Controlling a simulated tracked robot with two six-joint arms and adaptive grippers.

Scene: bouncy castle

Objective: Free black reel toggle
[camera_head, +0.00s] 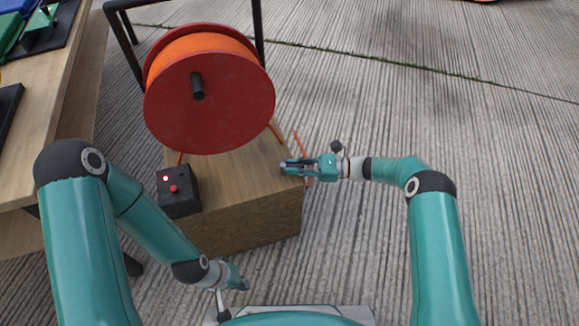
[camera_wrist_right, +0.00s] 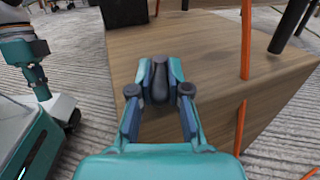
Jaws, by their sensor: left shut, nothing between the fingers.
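The red reel (camera_head: 209,108) with orange cable (camera_head: 195,48) stands on a wooden block (camera_head: 245,208). A short black peg (camera_head: 198,87) sticks out of the reel's face. My right gripper (camera_head: 285,167) is over the block's right edge, to the lower right of the reel. In the right wrist view its fingers (camera_wrist_right: 161,72) are closed around a small dark rounded piece, seemingly the black toggle (camera_wrist_right: 159,84). My left gripper (camera_head: 241,284) is shut and empty, low in front of the block and well away from the reel.
A black box (camera_head: 179,192) with red buttons sits on the block's left front corner; it also shows in the right wrist view (camera_wrist_right: 123,12). An orange cord (camera_wrist_right: 245,60) passes beside my right gripper. A wooden table (camera_head: 52,110) stands left. The right-hand ground is clear.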

